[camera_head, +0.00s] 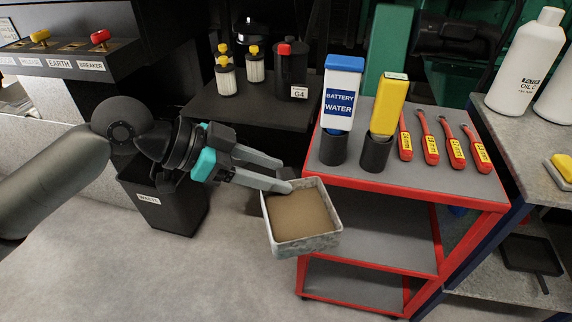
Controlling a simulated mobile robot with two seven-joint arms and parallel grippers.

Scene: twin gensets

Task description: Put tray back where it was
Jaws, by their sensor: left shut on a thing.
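The tray (307,243) is a small square grey box with a speckled wall and a flat brown content or floor. My left gripper (288,183) comes in from the left and is shut on the tray's upper left rim. The tray is held in the air, slightly tilted in the view, in front of the left edge of the red trolley (480,206). On the right, a flat dark tray-like object (532,256) lies on the lower shelf of the bench. My right gripper is not in view.
A battery water bottle (341,97) and a yellow bottle (388,106) stand in black holders on the trolley, beside several red-handled tools (452,149). A black waste bin (168,209) stands below my left arm. Filters (255,70) stand on the dark bench (235,107). The floor (180,280) in front is clear.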

